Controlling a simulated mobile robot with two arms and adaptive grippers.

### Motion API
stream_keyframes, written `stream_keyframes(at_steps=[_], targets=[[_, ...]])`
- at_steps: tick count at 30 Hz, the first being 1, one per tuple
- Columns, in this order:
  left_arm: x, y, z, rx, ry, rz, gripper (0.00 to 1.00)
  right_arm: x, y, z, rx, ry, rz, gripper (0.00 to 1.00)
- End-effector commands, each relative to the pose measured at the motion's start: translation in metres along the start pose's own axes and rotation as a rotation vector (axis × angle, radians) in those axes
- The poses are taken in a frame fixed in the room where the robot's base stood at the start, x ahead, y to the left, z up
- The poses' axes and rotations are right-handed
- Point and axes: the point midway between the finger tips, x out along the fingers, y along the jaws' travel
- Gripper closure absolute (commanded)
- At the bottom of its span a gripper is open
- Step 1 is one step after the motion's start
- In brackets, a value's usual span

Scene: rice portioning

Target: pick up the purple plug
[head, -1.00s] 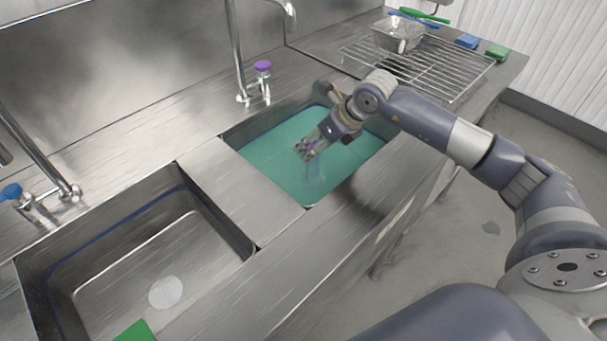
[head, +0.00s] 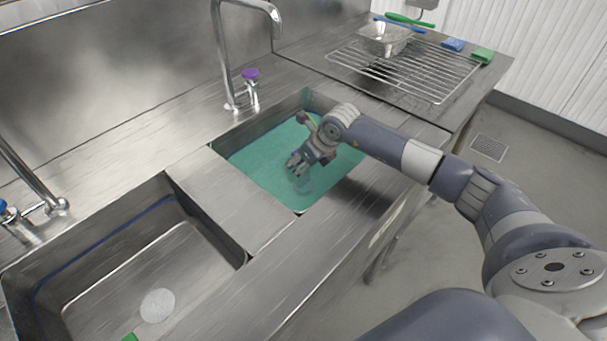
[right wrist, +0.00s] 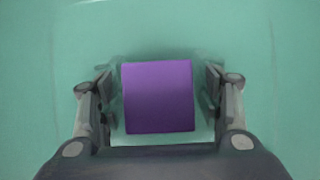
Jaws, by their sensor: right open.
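The purple plug (right wrist: 158,97) shows as a purple square block in the right wrist view, in the green water. My right gripper (right wrist: 158,90) is open, with one finger on each side of the plug and small gaps between. In the head view my right gripper (head: 297,164) is low in the water-filled sink (head: 262,208), and the plug cannot be made out there. My left gripper is not in view.
A purple-topped tap (head: 250,75) stands behind the filled sink. A wire rack (head: 425,82) with a metal bowl (head: 385,40) is at the back right.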

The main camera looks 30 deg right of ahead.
Motion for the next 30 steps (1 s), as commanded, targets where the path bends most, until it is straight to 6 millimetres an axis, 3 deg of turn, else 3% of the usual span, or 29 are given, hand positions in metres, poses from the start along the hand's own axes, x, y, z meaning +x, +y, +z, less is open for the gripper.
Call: stream_keyframes(at_steps=[6, 14, 21, 30], targets=[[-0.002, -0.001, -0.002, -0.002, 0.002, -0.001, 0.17, 0.021, 0.000, 0.001, 0.000, -0.001, 0.000, 0.40], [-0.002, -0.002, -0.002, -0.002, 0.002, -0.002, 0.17, 0.022, 0.000, 0.000, -0.001, -0.001, 0.000, 0.40], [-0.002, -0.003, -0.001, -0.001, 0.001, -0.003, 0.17, 0.022, 0.000, 0.000, 0.000, -0.001, 0.000, 0.92], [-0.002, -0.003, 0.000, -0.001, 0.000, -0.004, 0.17, 0.021, 0.000, 0.002, -0.001, -0.003, 0.000, 0.94]])
